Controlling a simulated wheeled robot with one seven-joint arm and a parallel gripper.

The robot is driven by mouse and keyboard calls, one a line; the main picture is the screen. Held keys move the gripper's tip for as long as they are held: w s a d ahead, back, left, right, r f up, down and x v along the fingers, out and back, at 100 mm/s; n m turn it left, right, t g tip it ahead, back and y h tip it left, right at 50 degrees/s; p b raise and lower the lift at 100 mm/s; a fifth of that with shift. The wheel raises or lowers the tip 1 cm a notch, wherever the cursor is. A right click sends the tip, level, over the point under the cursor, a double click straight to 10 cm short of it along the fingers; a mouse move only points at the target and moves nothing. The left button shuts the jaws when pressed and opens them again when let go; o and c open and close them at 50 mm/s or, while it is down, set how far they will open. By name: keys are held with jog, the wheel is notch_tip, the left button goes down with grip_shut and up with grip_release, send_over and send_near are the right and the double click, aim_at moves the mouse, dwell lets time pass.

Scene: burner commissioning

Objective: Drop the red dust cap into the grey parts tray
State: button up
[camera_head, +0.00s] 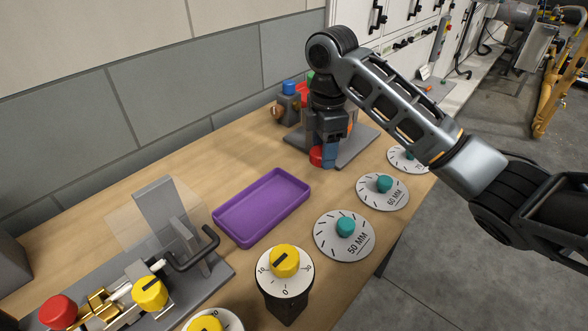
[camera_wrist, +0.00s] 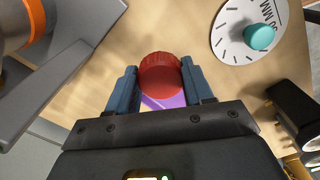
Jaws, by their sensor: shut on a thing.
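The red dust cap (camera_wrist: 160,72) sits between the two blue fingers of my gripper (camera_wrist: 159,80), which is shut on it. In the head view the cap (camera_head: 316,156) shows at the lower end of my gripper (camera_head: 325,157), partly covered by a finger. It looks held above the table, but the exact height is hard to tell. The only open tray in view is purple, not grey: the tray (camera_head: 243,232) lies empty on the table, left of and nearer than my gripper. A bit of its purple shows below the cap in the wrist view (camera_wrist: 164,102).
A grey base plate (camera_head: 350,151) with fittings stands behind my gripper. White dials with teal knobs (camera_head: 346,227) lie right of the tray. A yellow-knobbed dial post (camera_head: 285,262) stands in front. A grey fixture with brass fittings (camera_head: 100,309) is at left.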

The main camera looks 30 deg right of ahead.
send_over(302, 174)
notch_tip(302, 174, down, 4)
jog(key=shift+d+r, duration=0.1)
jog(key=shift+r, duration=0.1)
jog(key=shift+f, duration=2.05)
jog(key=shift+f, duration=0.1)
